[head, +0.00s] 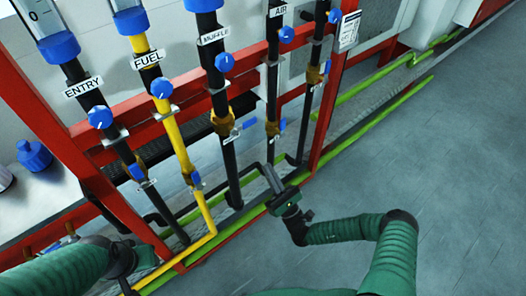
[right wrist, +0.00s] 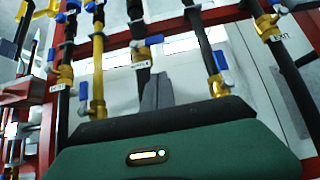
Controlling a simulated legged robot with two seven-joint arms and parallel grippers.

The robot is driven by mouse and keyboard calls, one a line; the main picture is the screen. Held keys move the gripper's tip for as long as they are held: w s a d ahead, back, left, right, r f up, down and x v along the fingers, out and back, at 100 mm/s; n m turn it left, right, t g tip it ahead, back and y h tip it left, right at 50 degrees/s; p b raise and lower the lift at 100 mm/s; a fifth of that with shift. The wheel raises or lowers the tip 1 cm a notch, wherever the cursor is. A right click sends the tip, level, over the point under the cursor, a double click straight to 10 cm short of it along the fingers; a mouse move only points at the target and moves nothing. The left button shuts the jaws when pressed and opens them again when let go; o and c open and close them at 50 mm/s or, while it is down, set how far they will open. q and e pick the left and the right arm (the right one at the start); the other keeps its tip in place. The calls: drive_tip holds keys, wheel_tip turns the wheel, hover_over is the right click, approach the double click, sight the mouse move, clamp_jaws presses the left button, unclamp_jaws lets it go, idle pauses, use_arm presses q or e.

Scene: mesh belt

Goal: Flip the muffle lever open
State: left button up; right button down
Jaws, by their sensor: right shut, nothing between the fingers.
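The muffle pipe (head: 217,82) is black and carries a MUFFLE label. Low on it sits a brass valve (head: 222,125) with a blue lever (head: 249,123) sticking out to the right, across the pipe. In the right wrist view this lever (right wrist: 154,40) points right from the brass valve, above the fingers. My right gripper (head: 271,178) is shut and empty, below and right of the lever and apart from it. Its grey fingers (right wrist: 157,92) also show in the right wrist view. My left arm enters at lower left; its fingers are out of view.
The yellow fuel pipe (head: 182,150) and black entry pipe (head: 90,92) stand left, the air pipe (head: 272,82) right, each with a brass valve and blue lever. A red frame (head: 330,105) surrounds them. Green pipes (head: 375,120) run low. The grey floor (head: 460,170) is clear.

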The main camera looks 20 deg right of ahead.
sight(244, 126)
use_arm(q)
drive_tip(key=shift+a+r+p, duration=0.3)
drive_tip(key=shift+p, duration=0.05)
use_arm(e)
drive_tip(key=s+r+x, duration=0.2)
drive_tip(key=x, duration=1)
drive_tip(key=shift+a, duration=0.1)
use_arm(q)
drive_tip(key=shift+r, duration=0.3)
use_arm(e)
drive_tip(key=shift+d+r+n+g+y, duration=0.2)
drive_tip(key=shift+n+g+y, duration=0.1)
drive_tip(key=shift+n+y, duration=0.35)
